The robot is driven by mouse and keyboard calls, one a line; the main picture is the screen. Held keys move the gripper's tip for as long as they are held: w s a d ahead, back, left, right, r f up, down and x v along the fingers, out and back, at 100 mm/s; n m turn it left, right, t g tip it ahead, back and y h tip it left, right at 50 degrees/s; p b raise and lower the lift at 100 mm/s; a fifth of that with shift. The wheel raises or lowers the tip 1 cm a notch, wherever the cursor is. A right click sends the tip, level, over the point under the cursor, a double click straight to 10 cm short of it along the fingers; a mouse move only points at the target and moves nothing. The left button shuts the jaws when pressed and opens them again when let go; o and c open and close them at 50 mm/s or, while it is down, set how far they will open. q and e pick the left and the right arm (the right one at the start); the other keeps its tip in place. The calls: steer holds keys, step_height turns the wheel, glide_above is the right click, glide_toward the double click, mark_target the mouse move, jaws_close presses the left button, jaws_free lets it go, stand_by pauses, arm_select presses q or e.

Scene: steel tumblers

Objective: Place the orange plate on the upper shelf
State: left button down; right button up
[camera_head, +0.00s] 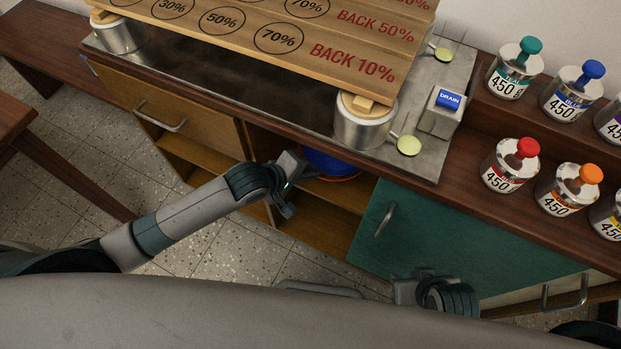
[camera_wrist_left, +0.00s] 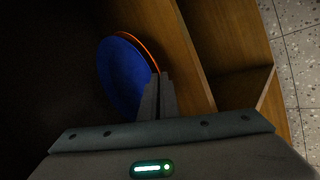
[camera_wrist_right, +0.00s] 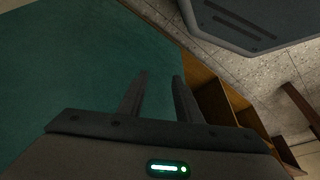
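The orange plate shows only as a thin rim (camera_wrist_left: 146,50) beside the blue plate (camera_wrist_left: 122,75), which covers most of it. In the head view the blue plate (camera_head: 328,160) lies over the orange rim (camera_head: 338,179) inside the open cabinet. My left gripper (camera_head: 296,180) reaches into the cabinet at the plates' left side. In the left wrist view its fingers (camera_wrist_left: 163,76) are close together at the plate rims; whether they grip a rim is unclear. My right gripper (camera_wrist_right: 159,75) is open and empty in front of the green door (camera_head: 450,235). Wooden shelf boards (camera_head: 335,222) show in the cabinet.
A steel counter (camera_head: 250,85) above the cabinet carries a wooden sign rack (camera_head: 270,35) on metal pots. Several tins with coloured knobs (camera_head: 510,165) stand to the right. The door handle (camera_head: 384,220) is near its left edge. Floor in front is clear.

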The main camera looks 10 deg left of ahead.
arm_select(q)
step_height(320, 180, down, 3)
steer(key=shift+r+b, duration=0.15)
steer(key=shift+b, duration=0.25)
steer(key=shift+f, duration=0.5)
arm_select(e)
steer(key=shift+w+a+f+t, duration=0.1)
steer(key=shift+w+a+t, duration=0.15)
steer(key=shift+a, duration=0.2)
steer(key=shift+s, duration=0.15)
arm_select(q)
steer(key=c, duration=2.3)
jaws_free()
steer(key=shift+f, duration=0.1)
